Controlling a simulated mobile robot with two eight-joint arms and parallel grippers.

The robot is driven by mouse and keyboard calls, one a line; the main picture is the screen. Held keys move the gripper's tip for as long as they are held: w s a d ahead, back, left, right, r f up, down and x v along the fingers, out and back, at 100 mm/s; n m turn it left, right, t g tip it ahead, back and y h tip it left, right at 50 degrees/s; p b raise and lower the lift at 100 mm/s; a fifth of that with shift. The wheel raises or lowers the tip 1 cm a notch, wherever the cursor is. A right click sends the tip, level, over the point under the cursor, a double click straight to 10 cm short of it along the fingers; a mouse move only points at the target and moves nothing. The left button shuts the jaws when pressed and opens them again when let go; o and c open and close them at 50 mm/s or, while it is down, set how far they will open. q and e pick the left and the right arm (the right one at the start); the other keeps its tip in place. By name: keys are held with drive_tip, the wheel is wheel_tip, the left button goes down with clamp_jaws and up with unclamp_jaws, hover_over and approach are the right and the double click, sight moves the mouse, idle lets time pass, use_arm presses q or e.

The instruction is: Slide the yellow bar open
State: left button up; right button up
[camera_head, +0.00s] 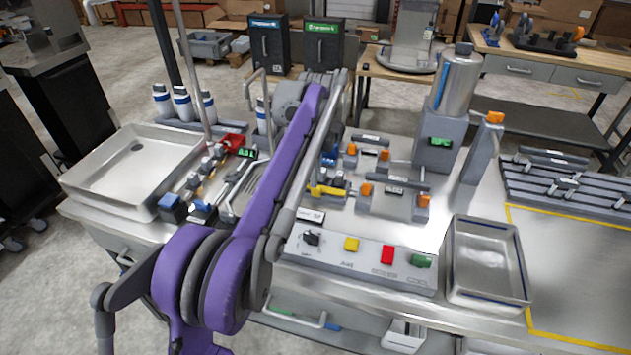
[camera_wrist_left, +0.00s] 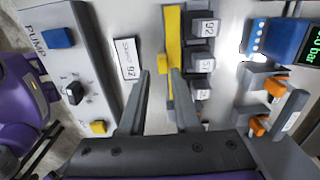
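The yellow bar (camera_head: 328,191) lies among small dark blocks, just right of my purple left arm in the head view. In the left wrist view the yellow bar (camera_wrist_left: 174,38) runs upright near the middle, with a small yellow tab on its left side. My left gripper (camera_wrist_left: 159,75) is open, with its two fingers apart. The tab and lower bar lie near the fingertips, and the right finger overlaps the bar in the picture. I cannot tell whether they touch. In the head view my arm hides most of this gripper. My right gripper is not in view.
The pump panel (camera_head: 355,262) has a dark knob and coloured buttons in front of the bar. Small numbered blocks (camera_wrist_left: 204,55) stand right of the bar. Orange-tipped clamps (camera_head: 395,192) and a steel canister (camera_head: 457,80) stand to the right. An empty metal tray (camera_head: 453,262) sits at front right.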

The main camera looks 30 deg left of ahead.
use_arm(q)
wheel_tip(320, 180, up, 7)
drive_tip(key=p, duration=0.1)
idle(0.6)
drive_tip(key=s+d+f+n+t+p, duration=0.2)
drive_tip(key=s+d+f+n+t, duration=0.1)
drive_tip(key=s+d+n, duration=0.75)
drive_tip(key=s+d+f+n+t, duration=0.1)
drive_tip(key=s+d+f+n, duration=0.1)
drive_tip(key=s+f, duration=0.4)
drive_tip(key=s+d+f+n+t+p, duration=0.1)
drive_tip(key=s+d+f+n, duration=0.1)
drive_tip(key=s+f, duration=0.4)
drive_tip(key=s, duration=0.4)
drive_tip(key=shift+s+f+n, duration=0.2)
drive_tip(key=shift+f+n, duration=0.15)
drive_tip(key=shift+f, duration=0.05)
